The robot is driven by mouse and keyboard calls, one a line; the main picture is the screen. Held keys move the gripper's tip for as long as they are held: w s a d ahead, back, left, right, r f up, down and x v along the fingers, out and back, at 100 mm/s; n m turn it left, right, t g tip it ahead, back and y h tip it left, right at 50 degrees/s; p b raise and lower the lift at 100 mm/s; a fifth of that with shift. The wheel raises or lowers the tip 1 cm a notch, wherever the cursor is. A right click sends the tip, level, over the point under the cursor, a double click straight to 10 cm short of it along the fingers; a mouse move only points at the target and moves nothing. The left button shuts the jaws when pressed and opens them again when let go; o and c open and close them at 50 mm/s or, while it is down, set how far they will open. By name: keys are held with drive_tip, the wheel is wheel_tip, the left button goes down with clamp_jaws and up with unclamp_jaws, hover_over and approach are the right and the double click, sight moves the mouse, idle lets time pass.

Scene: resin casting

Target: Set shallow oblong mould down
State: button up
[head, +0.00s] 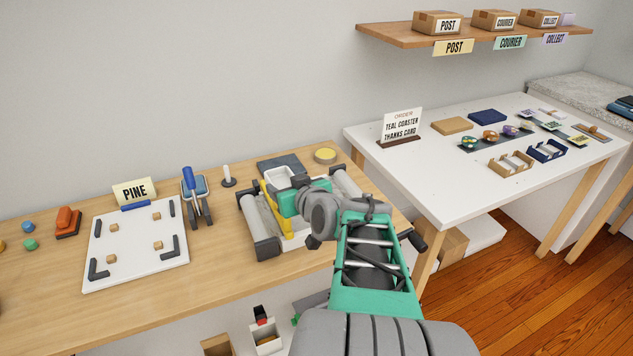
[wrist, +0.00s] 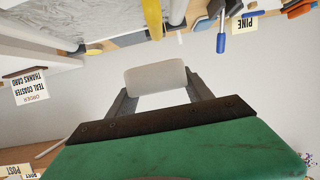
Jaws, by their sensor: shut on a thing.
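My gripper (wrist: 160,97) is shut on a pale grey, round-cornered piece (wrist: 157,77), which appears to be the shallow oblong mould. It sits between the two dark fingers, with a white part nearer the palm. In the head view, my gripper (head: 290,192) is over the wooden bench, by a device with grey rollers. A pale rimmed shape (head: 275,175) beyond it seems to be the same mould. My arm and wrist hide much of this area, and I cannot tell whether the mould touches anything.
The roller device (head: 262,236) has yellow parts beside my gripper. A dark grey slab (head: 282,163) and a round yellow-topped dish (head: 325,155) lie behind. A blue-handled tool (head: 189,183) and a white board (head: 135,255) stand left. A white table (head: 440,165) is right.

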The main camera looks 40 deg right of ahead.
drive_tip(key=d, duration=0.1)
drive_tip(key=s+d+h, duration=0.1)
drive_tip(key=d, duration=0.1)
drive_tip(key=shift+m, duration=0.4)
drive_tip(key=w+d+f, duration=0.1)
drive_tip(key=d+f, duration=0.2)
drive_tip(key=d, duration=0.1)
drive_tip(key=w+d+f, duration=0.1)
drive_tip(key=d+f, duration=0.2)
drive_tip(key=d, duration=0.1)
drive_tip(key=w+d+f, duration=0.1)
drive_tip(key=d+f, duration=0.1)
drive_tip(key=d, duration=0.2)
drive_tip(key=shift+w+f, duration=0.3)
drive_tip(key=shift+f, duration=0.1)
drive_tip(key=shift+d+f, duration=0.2)
drive_tip(key=shift+f, duration=0.1)
wheel_tip(320, 180, down, 3)
drive_tip(key=shift+w+d+f, duration=0.1)
drive_tip(key=shift+d+f, duration=0.05)
drive_tip(key=shift+f+b, duration=0.2)
drive_tip(key=shift+b, duration=0.1)
drive_tip(key=o, duration=1.4)
